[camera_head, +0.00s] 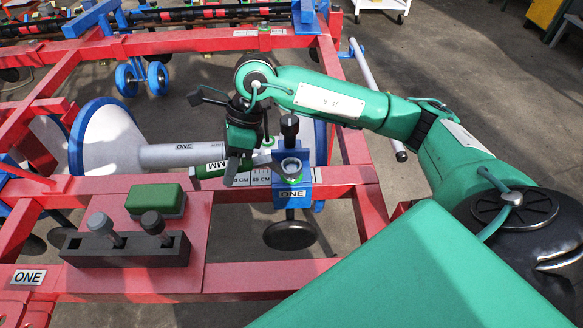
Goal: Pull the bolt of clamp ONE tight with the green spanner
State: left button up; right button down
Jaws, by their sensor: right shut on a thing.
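The blue clamp (293,190) labelled ONE sits on the red beam, beside a scale strip marked in CM. Its bolt (291,166) shows on top, with a black-capped post (290,128) just behind it. My right gripper (243,160) is left of the clamp, pointing down, shut on the green spanner (210,169), whose label ends in MM. The spanner lies roughly level, its grey end toward the bolt; the gripper partly hides it, and I cannot tell whether it sits on the bolt. My left gripper is not in view.
A black round foot (290,235) hangs below the clamp.

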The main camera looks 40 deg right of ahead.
jog(key=shift+r+p, duration=2.3)
jog(key=shift+r, duration=1.7)
jog(key=shift+f, duration=0.1)
